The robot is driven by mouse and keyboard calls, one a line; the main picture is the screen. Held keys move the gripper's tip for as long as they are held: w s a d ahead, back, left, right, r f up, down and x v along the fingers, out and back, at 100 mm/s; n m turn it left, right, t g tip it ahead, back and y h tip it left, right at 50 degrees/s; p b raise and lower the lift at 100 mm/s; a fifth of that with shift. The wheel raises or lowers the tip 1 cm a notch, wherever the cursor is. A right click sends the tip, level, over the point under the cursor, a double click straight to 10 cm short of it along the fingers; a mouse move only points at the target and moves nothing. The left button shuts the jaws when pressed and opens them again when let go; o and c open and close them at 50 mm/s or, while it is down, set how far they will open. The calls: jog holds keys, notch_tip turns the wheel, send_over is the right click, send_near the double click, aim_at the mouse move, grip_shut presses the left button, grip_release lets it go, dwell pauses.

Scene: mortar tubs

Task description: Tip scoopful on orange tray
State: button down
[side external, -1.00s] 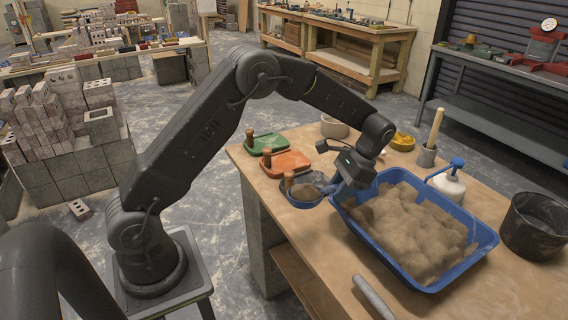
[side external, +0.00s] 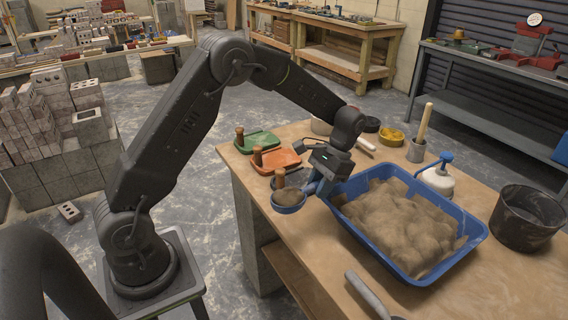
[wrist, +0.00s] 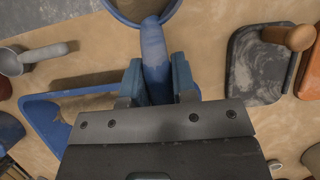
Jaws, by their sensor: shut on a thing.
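My gripper (side external: 314,184) is shut on the handle of a blue scoop (side external: 288,208). The scoop's round bowl holds sandy mortar and looks roughly level, near the table's left edge. In the wrist view the blue handle (wrist: 154,55) runs up from between my fingers (wrist: 157,85), and the bowl is cut off at the top. The orange tray (side external: 282,160), with an upright wooden handle, lies beyond the scoop. Only its edge shows at the right of the wrist view (wrist: 308,78). The blue tub (side external: 425,278) of mortar is right of my gripper.
A green tray (side external: 262,143) lies behind the orange one. A dark grey tray (wrist: 255,75) with a wooden knob lies between scoop and orange tray. A metal-handled tool (side external: 368,293) lies in front.

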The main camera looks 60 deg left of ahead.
notch_tip(320, 180, up, 5)
jog(key=shift+a+r, duration=0.1)
jog(key=w+a+m+t+y, duration=0.3)
jog(key=w+a+m, duration=0.1)
jog(key=a+m, duration=0.45)
jog(key=w+a+m+t+y, duration=0.2)
jog(key=w+a+m, duration=0.2)
jog(key=a+m, duration=0.45)
notch_tip(320, 180, down, 8)
jog(key=m, duration=0.1)
jog(key=a+r+h, duration=0.5)
jog(key=a+h, duration=0.6)
jog(key=h, duration=0.2)
jog(key=shift+s+a+r, duration=0.2)
jog(key=shift+r, duration=0.15)
jog(key=shift+r, duration=0.15)
jog(key=shift+r, duration=0.45)
